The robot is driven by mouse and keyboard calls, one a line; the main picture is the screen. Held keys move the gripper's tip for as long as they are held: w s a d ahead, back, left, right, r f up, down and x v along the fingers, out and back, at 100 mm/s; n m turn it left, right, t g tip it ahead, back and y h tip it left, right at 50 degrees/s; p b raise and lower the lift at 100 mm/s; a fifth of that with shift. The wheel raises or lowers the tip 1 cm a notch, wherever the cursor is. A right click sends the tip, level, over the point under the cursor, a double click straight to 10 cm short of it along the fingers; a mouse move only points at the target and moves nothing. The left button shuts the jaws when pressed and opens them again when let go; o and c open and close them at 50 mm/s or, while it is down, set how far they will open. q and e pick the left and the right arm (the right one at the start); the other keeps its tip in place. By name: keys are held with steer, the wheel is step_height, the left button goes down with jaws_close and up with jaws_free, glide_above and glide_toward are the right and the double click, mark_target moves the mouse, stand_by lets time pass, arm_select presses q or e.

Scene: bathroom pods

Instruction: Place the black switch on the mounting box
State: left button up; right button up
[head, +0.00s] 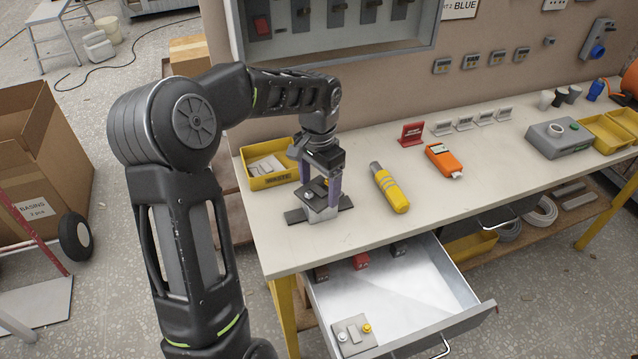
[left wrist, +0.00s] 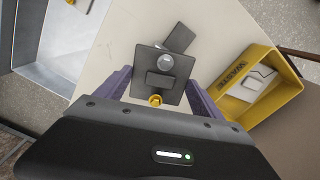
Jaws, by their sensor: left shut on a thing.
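My left gripper (head: 321,203) is shut on the black switch (head: 314,190), its purple fingers on either side of it. In the left wrist view the black switch (left wrist: 157,82) is a dark square plate with a raised block, a silver knob and a yellow knob, between the fingers (left wrist: 157,98). Directly below it in the head view is the grey mounting box (head: 324,214), on a dark strip (head: 295,216) on the bench. The switch is at the box's top; whether it touches cannot be told. My right gripper is not in view.
A yellow waste bin (head: 262,182) stands just left of the gripper. A yellow-grey tool (head: 390,187) and an orange device (head: 443,160) lie to the right. The open drawer (head: 420,305) below holds a grey switch plate (head: 353,334) and small blocks. The bench front is clear.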

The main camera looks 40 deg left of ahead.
mark_target(319, 190)
arm_select(q)
steer(key=shift+f, duration=0.2)
steer(key=o, duration=1.4)
step_height(319, 190, up, 12)
steer(key=shift+r, duration=0.15)
